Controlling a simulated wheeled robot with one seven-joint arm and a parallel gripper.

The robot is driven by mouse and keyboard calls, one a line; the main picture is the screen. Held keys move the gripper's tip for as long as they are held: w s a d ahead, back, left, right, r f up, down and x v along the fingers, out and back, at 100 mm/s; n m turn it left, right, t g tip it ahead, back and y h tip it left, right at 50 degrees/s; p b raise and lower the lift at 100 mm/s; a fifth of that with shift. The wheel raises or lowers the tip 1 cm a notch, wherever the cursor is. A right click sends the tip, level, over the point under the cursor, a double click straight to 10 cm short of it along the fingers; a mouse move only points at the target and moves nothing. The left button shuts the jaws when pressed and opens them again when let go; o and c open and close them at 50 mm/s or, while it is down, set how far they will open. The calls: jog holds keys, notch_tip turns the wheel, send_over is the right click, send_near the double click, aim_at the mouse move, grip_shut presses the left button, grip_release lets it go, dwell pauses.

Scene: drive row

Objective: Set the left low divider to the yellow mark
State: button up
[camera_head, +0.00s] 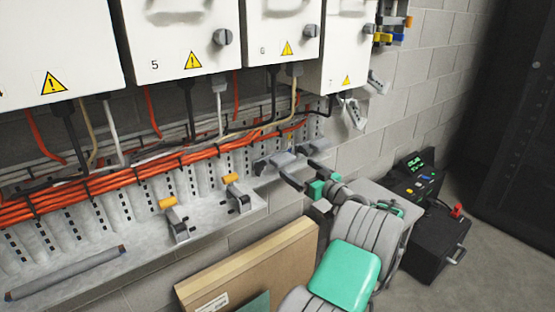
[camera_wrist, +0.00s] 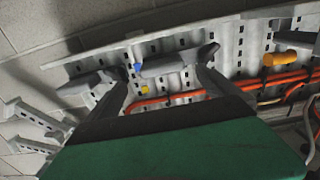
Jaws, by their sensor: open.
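Two grey, block-topped pieces that look like the low dividers stand at the right end of the metal tray (camera_head: 215,217). The left grey divider (camera_head: 273,161) also shows in the wrist view (camera_wrist: 168,66), lying across the gap between my fingers. The right grey divider (camera_head: 316,146) is farther along. My gripper (camera_wrist: 170,62) is open, its fingers on either side of the left divider; contact cannot be told. A round yellow mark (camera_wrist: 146,90) and a blue mark (camera_wrist: 138,67) show close to the divider. My gripper in the head view (camera_head: 305,178) partly hides this end.
Two orange-topped pieces (camera_head: 168,203) (camera_head: 231,179) stand farther left on the tray. Orange cables (camera_head: 110,181) run behind, below white cabinets (camera_head: 180,40). A grey bar (camera_head: 66,273) lies at the tray's front left. A cardboard box (camera_head: 250,268) stands below. Black equipment (camera_head: 437,240) sits at right.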

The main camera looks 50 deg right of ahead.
aim_at(288, 163)
jog(key=x, duration=0.7)
jog(key=shift+w+a, duration=0.2)
jog(key=shift+w, duration=0.05)
jog(key=shift+c, duration=0.6)
